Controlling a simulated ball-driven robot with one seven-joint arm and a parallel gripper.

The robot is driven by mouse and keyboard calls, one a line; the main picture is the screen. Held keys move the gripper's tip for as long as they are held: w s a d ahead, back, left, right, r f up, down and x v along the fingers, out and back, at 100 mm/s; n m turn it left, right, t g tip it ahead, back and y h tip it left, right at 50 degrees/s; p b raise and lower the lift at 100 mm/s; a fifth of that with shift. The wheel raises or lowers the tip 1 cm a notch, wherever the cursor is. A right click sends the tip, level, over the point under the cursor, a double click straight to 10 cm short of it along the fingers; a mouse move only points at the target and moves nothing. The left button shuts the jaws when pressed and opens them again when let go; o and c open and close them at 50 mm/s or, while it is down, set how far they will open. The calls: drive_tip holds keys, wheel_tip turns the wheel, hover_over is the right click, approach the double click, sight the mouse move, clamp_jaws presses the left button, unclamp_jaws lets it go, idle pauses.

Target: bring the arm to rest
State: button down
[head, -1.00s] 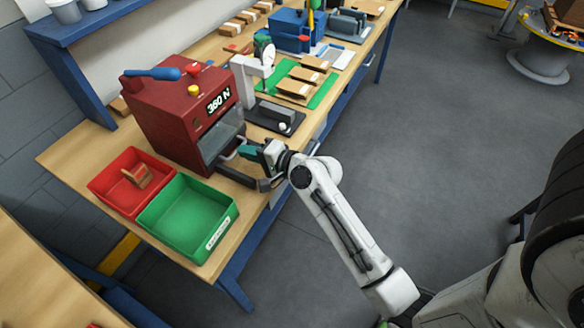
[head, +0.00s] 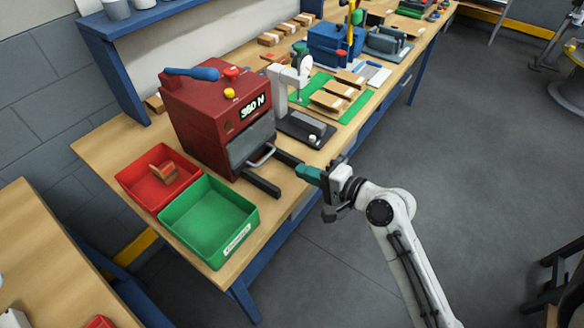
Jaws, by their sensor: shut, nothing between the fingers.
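My gripper (head: 303,172) is shut and empty at the end of my white arm (head: 395,240). It is in front of the red press machine (head: 205,135), over the front edge of the workbench (head: 100,150).
A red bin (head: 130,178) with a brown block (head: 163,172) and an empty green bin (head: 205,215) stand at the bench's left end. A dial gauge stand (head: 281,95) is behind my gripper. The floor at right (head: 470,150) is largely open.

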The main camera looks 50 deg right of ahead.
drive_tip(key=shift+s+r, duration=0.15)
drive_tip(key=shift+s, duration=0.45)
